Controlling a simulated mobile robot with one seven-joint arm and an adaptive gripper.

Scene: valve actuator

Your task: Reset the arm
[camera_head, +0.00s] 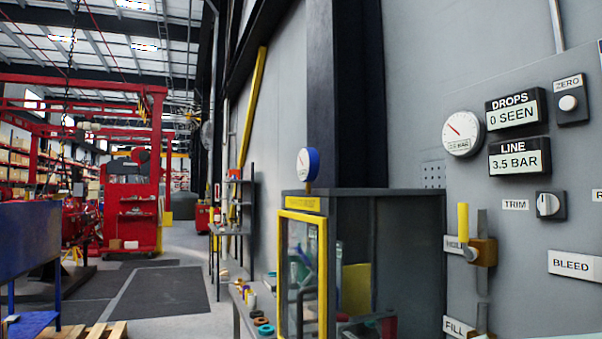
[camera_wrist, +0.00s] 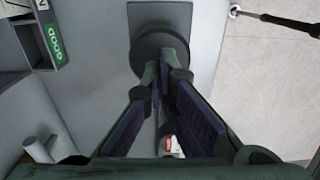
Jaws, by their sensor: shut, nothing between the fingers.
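My gripper (camera_wrist: 163,82) shows only in the wrist view. Its two dark fingers with purple pads slant together toward the top middle, and it is shut with nothing held. A dark round fitting (camera_wrist: 160,38) on a grey plate lies just beyond the fingertips; I cannot tell whether they touch it. A small red and white thing (camera_wrist: 170,146) shows through the gap between the fingers, below the tips. My arm is not in the head view.
In the head view, a grey panel carries a DROPS display (camera_head: 513,110) reading 0 SEEN, a LINE display (camera_head: 519,156) reading 3.5 BAR, a round gauge (camera_head: 462,134) and a yellow-handled valve (camera_head: 463,218). A yellow-framed cabinet (camera_head: 409,196) stands left of it. Open floor (camera_head: 180,315) lies further left.

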